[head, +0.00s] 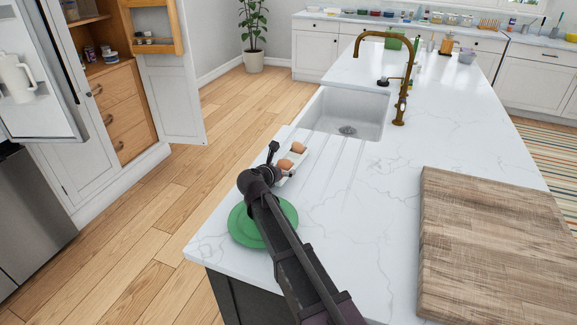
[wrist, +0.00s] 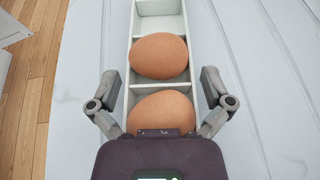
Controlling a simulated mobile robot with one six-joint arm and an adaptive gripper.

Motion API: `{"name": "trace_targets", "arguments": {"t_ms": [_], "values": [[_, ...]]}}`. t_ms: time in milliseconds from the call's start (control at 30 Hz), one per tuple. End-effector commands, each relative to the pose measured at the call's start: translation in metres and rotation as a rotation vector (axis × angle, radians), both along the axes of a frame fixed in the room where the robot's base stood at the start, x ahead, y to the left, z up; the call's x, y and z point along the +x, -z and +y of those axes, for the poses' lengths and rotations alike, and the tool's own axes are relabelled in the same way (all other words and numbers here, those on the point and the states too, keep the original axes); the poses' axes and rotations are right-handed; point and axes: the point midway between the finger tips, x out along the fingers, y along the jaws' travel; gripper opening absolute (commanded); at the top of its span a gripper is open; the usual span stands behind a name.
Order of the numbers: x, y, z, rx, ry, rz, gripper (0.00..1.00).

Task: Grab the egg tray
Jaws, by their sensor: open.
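The egg tray is a narrow white tray with compartments in a row. In the wrist view the tray (wrist: 158,7) runs away from me, with a brown egg (wrist: 159,56) in one compartment and another brown egg (wrist: 162,108) nearer, partly hidden by my gripper's body. In the head view the tray (head: 281,181) lies on the white counter by the sink, partly hidden behind my arm, with eggs in it. My gripper (wrist: 163,82) is open above the tray, with one finger on each side of it. I cannot tell whether the fingers touch the tray. My gripper also shows in the head view (head: 272,153).
Green plates (head: 246,227) lie beside my arm near the counter's corner. The sink (head: 345,112) and brass faucet (head: 404,85) are beyond the tray. A wooden board (head: 490,245) lies on the right. The counter between board and tray is clear.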

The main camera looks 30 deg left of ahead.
Motion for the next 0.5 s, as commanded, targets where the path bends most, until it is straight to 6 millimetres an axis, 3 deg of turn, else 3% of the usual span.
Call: {"name": "trace_targets", "arguments": {"t_ms": [100, 300, 333, 500], "values": [[0.0000, 0.0000, 0.0000, 0.000, 0.000, 0.000, 0.97], [-0.0001, 0.0001, 0.0001, 0.000, 0.000, 0.000, 0.38], [-0.0001, 0.0001, 0.0001, 0.000, 0.000, 0.000, 0.32], [-0.0001, -0.0001, 0.0002, 0.000, 0.000, 0.000, 0.32]]}}
